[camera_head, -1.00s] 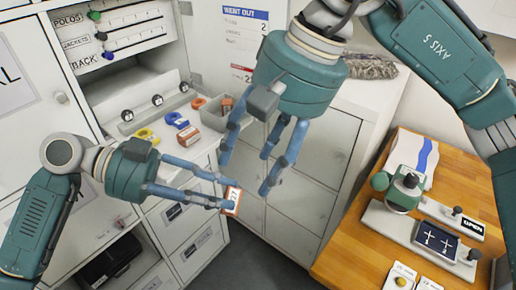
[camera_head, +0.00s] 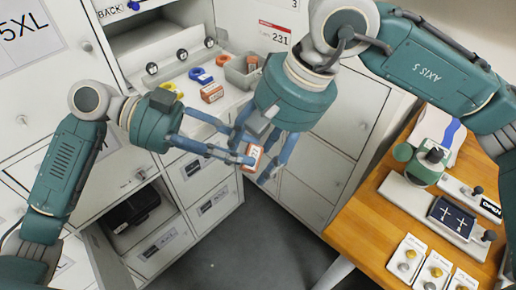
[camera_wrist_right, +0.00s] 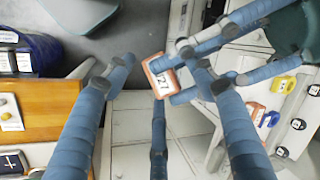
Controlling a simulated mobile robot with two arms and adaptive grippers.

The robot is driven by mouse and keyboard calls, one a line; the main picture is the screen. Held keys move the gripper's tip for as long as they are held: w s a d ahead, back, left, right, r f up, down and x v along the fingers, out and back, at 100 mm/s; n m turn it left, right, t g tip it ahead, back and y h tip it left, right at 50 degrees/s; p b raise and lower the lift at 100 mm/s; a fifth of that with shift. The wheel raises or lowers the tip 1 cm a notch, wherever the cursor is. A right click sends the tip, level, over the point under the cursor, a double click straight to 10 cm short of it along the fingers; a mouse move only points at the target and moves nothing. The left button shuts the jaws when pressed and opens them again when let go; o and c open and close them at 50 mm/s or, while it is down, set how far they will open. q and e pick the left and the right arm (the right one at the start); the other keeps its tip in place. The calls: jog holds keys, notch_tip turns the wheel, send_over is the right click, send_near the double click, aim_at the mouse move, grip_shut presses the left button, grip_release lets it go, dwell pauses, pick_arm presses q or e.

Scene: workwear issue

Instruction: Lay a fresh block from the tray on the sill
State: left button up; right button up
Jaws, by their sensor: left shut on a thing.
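An orange-brown block with a white label face (camera_head: 252,158) is in the air in front of the white drawers. It also shows in the right wrist view (camera_wrist_right: 159,80), its label reading 27. My left gripper (camera_head: 236,153) is shut on this block, holding it by one side. My right gripper (camera_head: 261,163) is open, its fingers spread around the block; the wrist view shows gaps beside it. A grey tray (camera_head: 240,80) on the white ledge (camera_head: 205,108) holds a block. Another orange block (camera_head: 211,93) lies on the ledge. I cannot tell which surface is the sill.
Blue (camera_head: 200,75) and yellow rings lie on the ledge under several dark knobs. A wooden table (camera_head: 370,235) at right carries a green-topped device, a dark plate with crosses and several cards. Grey floor shows below.

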jog(key=c, duration=1)
pick_arm(q)
jog(key=o, duration=1.3)
pick_arm(e)
jog(key=shift+o, duration=0.2)
